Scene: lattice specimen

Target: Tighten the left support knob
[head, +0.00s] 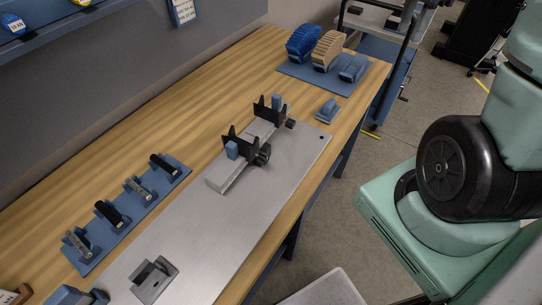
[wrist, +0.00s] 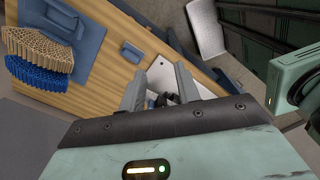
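A bench fixture (head: 222,175) on the metal plate carries two black forked supports. The left support (head: 238,140) has a black knob (head: 263,154) on its right side. The right support (head: 268,109) has a similar knob (head: 291,124). Both supports have a blue block beside their forks. My gripper (wrist: 160,84) shows only in the wrist view. Its two grey fingers are spread, open. A small dark part (wrist: 168,99) shows between and beyond them, partly hidden by my gripper body; I cannot tell which knob it is, or whether the fingers touch it.
The metal plate (head: 285,175) lies on the wooden bench. A blue tray (head: 300,72) holds a blue lattice (head: 302,43) and a tan lattice (head: 328,50). A small blue block (head: 327,111) stands nearby. A blue rack (head: 172,177) holds several clamp-like parts. A grey piece (head: 153,280) sits at the plate's near end.

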